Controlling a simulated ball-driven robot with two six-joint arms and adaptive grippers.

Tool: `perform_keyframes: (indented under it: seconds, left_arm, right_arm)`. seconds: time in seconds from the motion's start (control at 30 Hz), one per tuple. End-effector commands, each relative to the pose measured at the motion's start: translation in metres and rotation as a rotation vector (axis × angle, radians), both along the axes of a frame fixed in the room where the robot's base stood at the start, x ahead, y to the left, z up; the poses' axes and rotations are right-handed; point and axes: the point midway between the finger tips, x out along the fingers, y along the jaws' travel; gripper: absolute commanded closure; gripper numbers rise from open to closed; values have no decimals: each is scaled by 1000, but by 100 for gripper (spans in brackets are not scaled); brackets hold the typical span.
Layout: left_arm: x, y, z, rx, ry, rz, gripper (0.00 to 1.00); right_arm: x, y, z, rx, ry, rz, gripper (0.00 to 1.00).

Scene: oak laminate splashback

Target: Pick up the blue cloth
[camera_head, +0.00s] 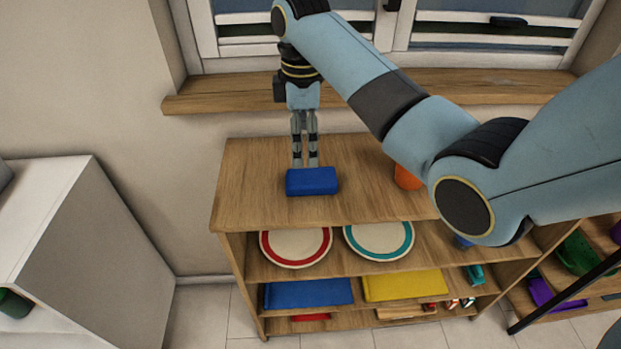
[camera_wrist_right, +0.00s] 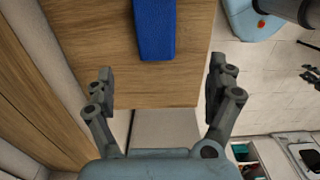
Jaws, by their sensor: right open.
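The blue cloth (camera_head: 312,181), a thick folded block, lies on the wooden top of the shelf unit, near its front left edge. It also shows at the top of the right wrist view (camera_wrist_right: 154,28). My right gripper (camera_head: 305,164) points down just behind the cloth in the head view. In the right wrist view its two fingers (camera_wrist_right: 160,78) are spread wide with nothing between them, and the cloth is beyond the fingertips. I cannot tell how high the fingertips are above the wood. My left gripper is not in view.
An orange object (camera_head: 407,178) stands on the same top, partly hidden by my right arm. Plates (camera_head: 296,247) and a flat blue item (camera_head: 308,294) beside a yellow one (camera_head: 404,285) lie on lower shelves. A wooden windowsill (camera_head: 220,98) runs behind.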

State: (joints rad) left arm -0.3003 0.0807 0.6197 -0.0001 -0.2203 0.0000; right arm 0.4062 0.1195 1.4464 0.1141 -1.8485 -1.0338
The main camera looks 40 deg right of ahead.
Motion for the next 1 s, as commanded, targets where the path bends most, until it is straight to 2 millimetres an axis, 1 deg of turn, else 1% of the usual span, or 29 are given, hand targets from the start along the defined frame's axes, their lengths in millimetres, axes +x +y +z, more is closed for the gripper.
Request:
perform_keyframes:
  seconds: [0.2, 0.3, 0.47, 0.7, 0.8, 1.0]
  left_arm:
    - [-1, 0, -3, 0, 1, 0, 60]
    - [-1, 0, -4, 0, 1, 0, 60]
    - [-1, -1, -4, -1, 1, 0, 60]
    - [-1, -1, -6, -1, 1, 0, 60]
    - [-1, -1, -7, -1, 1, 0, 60]
    - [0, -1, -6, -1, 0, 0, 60]
  right_arm:
    - [0, 0, -37, 1, 6, 5, 12]
    - [0, 0, -48, 1, 4, 4, 12]
    - [1, -1, -61, 1, 3, 3, 12]
    - [5, -4, -97, 1, 3, 2, 12]
    - [5, -4, -103, 0, 2, 3, 12]
    - [5, -4, -104, 0, 0, 3, 12]
